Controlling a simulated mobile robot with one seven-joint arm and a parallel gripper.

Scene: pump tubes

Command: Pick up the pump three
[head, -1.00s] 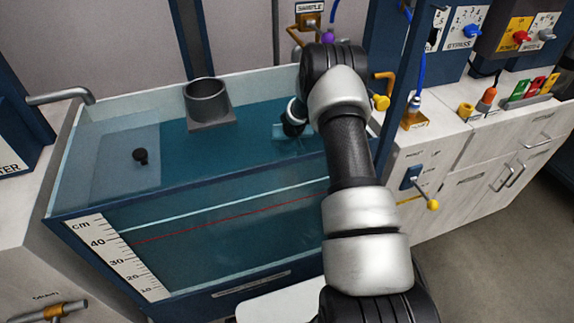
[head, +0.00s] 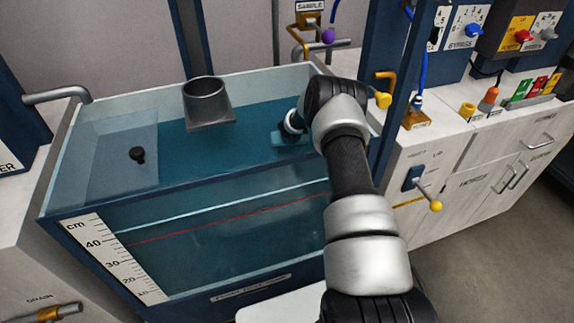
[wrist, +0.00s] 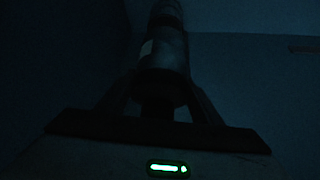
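My arm reaches over the water tank (head: 160,222), and its wrist end (head: 291,122) dips to the water near the tank's right side in the head view. A pale blurred shape under the surface there may be my gripper (head: 290,138); its fingers cannot be made out. The wrist view is very dark. It shows a dark upright cylinder (wrist: 163,60) above a wide dark flat bar (wrist: 160,132), with slanted struts between them. A green light (wrist: 168,168) glows below the bar. I cannot tell which parts are pump three and which are my gripper.
A dark round funnel-like collar (head: 207,103) stands at the tank's back rim. A cover plate with a black knob (head: 137,154) lies on the tank's left. A blue post (head: 397,90) and a white cabinet (head: 470,150) stand to the right. Open water lies mid-tank.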

